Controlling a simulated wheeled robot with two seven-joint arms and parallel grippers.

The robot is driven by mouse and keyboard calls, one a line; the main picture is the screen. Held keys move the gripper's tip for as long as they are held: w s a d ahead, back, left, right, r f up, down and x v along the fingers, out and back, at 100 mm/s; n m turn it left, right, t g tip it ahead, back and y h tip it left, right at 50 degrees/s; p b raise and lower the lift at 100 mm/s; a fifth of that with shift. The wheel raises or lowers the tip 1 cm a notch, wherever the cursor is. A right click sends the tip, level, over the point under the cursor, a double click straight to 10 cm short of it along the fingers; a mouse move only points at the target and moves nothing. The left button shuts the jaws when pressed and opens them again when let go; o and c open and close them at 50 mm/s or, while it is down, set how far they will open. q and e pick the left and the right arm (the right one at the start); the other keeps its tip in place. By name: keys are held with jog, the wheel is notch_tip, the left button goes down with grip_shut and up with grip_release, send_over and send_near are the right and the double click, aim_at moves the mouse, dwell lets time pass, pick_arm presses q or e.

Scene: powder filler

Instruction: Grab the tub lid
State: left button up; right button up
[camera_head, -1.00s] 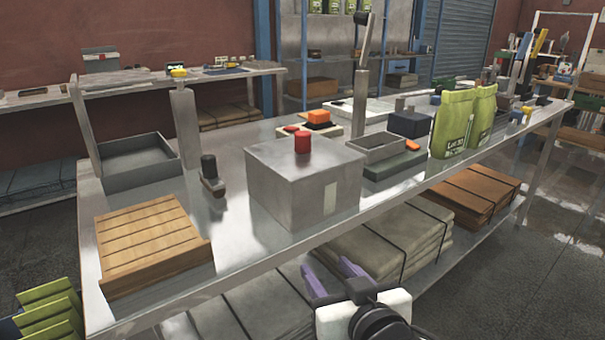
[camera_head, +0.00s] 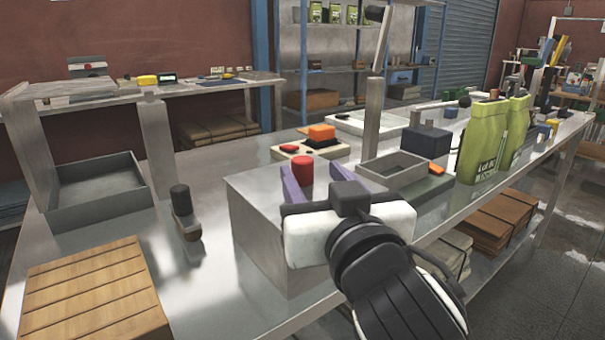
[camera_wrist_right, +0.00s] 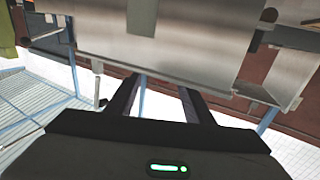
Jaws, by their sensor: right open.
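A grey metal box (camera_head: 258,240), which seems to be the tub, stands on the bench with a red knob (camera_head: 302,170) on its flat top; I cannot make out a lid seam. My right gripper (camera_head: 308,162) is open, its two purple fingers apart, in front of and over the near part of the box. In the head view the knob shows between the fingers, but I cannot tell whether they are around it or short of it. The wrist view shows the open fingers (camera_wrist_right: 162,85) with nothing visible between them. The gripper body hides the box's right front. My left gripper is out of view.
A slatted wooden crate (camera_head: 92,292) sits at the front left. An open grey tray (camera_head: 100,208) and a dark-capped tool (camera_head: 185,213) are left of the box. A small open bin (camera_head: 393,172) and green pouches (camera_head: 484,145) stand to its right.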

aim_at(308, 167)
jog(key=x, duration=0.3)
jog(key=shift+w+a+r, duration=0.15)
jog(key=shift+w, duration=0.1)
jog(key=x, duration=0.4)
jog(key=shift+w+a+r, duration=0.1)
jog(key=shift+a, duration=0.15)
jog(key=shift+w+a, duration=0.1)
jog(key=shift+w, duration=0.3)
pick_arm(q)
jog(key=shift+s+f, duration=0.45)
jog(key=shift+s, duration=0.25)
pick_arm(e)
grip_shut()
